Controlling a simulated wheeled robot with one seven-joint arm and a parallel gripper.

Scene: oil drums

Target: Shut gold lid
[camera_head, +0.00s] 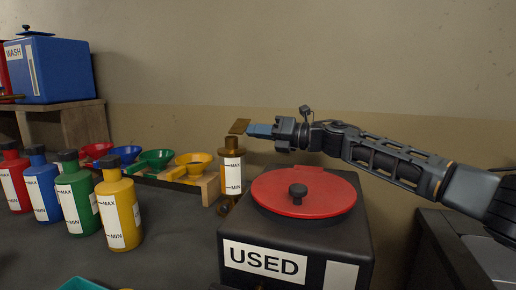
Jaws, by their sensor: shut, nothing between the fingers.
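A brown-gold bottle (232,178) with a white MAX/MIN label stands behind the USED container, at the right end of the funnel rack. A flat gold-brown piece (239,126), which looks like its lid, shows tilted just above the bottle's neck. I cannot tell whether a hinge joins them.
A black USED container (345,240) with a red lid (290,191) stands below my arm. Several colored bottles stand at left, including a yellow one (119,210). Funnels, including a yellow one (193,164), sit on a wooden rack. A blue WASH container (60,72) stands far left.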

